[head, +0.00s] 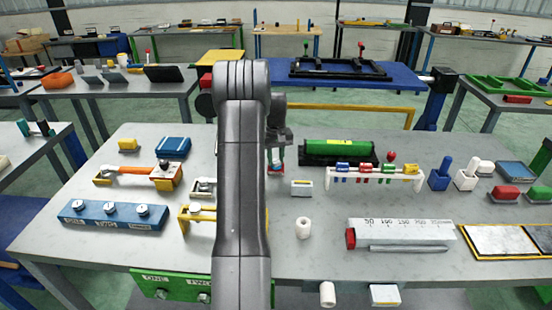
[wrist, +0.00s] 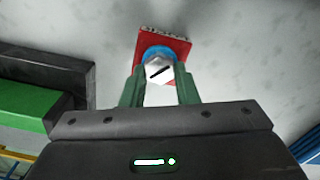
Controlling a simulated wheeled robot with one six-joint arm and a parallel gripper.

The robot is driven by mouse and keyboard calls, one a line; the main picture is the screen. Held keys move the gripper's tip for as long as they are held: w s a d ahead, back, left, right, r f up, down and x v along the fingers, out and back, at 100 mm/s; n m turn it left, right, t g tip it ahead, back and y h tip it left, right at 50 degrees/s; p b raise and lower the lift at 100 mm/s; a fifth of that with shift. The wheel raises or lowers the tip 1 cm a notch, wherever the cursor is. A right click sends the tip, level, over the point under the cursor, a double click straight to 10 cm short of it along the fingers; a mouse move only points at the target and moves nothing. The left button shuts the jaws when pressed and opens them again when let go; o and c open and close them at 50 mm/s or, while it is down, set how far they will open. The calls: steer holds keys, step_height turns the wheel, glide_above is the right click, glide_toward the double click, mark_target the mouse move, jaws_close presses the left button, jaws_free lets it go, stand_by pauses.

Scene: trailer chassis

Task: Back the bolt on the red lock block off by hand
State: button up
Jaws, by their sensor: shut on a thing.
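The red lock block (wrist: 176,43) lies on the grey tabletop, seen from above in the wrist view. A blue ring (wrist: 153,51) sits on it around the bolt. The pale bolt head (wrist: 158,69) has a dark slanted mark across it. My gripper (wrist: 159,83) has its two green fingers on either side of the bolt head, shut on it. In the head view my arm hides most of the block; a small bit of red and blue (head: 276,168) shows under my gripper (head: 277,158).
A black cradle with a green cylinder (head: 345,147) stands close to the right of the gripper. A small white box (head: 301,188) and a white roll (head: 303,228) are nearer the front. A rack of coloured clips (head: 375,178) stands further right. Bare tabletop surrounds the block in the wrist view.

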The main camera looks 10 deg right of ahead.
steer(key=n, duration=0.4)
steer(key=shift+s+a+f+n, duration=0.15)
steer(key=shift+f+n, duration=0.15)
steer(key=shift+c, duration=0.2)
steer(key=n, duration=0.4)
steer(key=shift+n, duration=0.3)
steer(key=n, duration=0.4)
steer(key=shift+s+a+b, duration=0.1)
steer(key=shift+s+b, duration=0.05)
steer(key=shift+b, duration=0.2)
steer(key=shift+s+n, duration=0.1)
steer(key=shift+n, duration=2.2)
steer(key=o, duration=1)
steer(key=shift+r, duration=0.15)
